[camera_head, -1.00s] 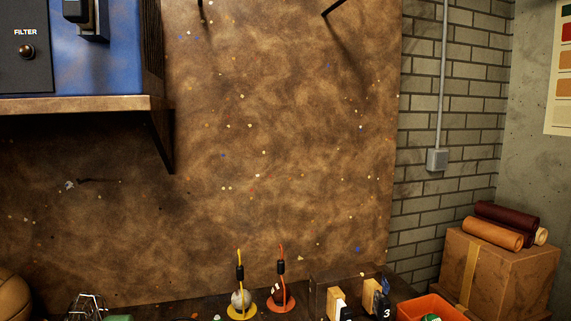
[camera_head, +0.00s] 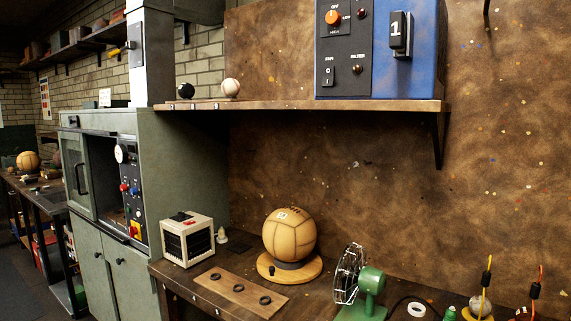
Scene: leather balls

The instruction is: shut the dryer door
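A grey-green cabinet, which looks like the dryer (camera_head: 170,160), stands left of the workbench. Its door (camera_head: 75,150), with a dark handle, stands open at the left of the front. A dark opening (camera_head: 103,165) shows between the door and the control panel (camera_head: 130,190). The exact door angle is hard to tell from here. My gripper is not in view.
The workbench at right holds a small heater-like box (camera_head: 187,240), a tan ball (camera_head: 290,234) on a wooden stand and a green fan (camera_head: 368,285). A shelf (camera_head: 300,105) is above. Dark floor (camera_head: 25,275) shows at far left, beside another bench.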

